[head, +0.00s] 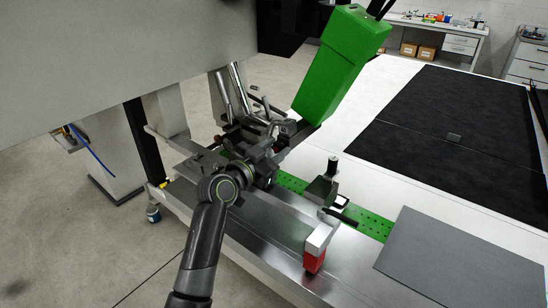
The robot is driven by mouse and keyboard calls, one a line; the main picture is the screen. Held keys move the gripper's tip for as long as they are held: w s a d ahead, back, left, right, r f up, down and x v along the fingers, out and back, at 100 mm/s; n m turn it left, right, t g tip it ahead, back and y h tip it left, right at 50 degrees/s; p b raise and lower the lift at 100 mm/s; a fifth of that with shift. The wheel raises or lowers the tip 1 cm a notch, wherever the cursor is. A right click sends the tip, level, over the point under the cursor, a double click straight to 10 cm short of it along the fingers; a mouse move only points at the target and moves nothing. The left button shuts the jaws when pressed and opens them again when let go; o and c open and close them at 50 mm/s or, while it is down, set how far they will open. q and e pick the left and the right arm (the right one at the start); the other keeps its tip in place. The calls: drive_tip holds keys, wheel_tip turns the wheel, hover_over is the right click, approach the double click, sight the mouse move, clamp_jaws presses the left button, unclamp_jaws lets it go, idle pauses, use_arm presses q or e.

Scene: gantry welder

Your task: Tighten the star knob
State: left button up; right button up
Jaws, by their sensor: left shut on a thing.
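My left gripper (246,146) is at the dark clamp mechanism below the large grey machine body. It is shut on what appears to be the star knob, a small dark part mostly hidden by the fingers and wrist. How the knob sits between the fingers is too small to tell. My right gripper is not in view.
A green torch housing (340,65) leans above and to the right of my left gripper. A clamp with a red grip (315,261) stands at the metal table's front edge. A green perforated strip (370,221) and a grey plate (455,262) lie on the table.

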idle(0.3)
use_arm(q)
drive_tip(key=o, duration=1)
drive_tip(key=b+v, duration=0.2)
drive_tip(key=v, duration=1.5)
drive_tip(key=shift+s, duration=0.25)
drive_tip(key=shift+a, duration=0.15)
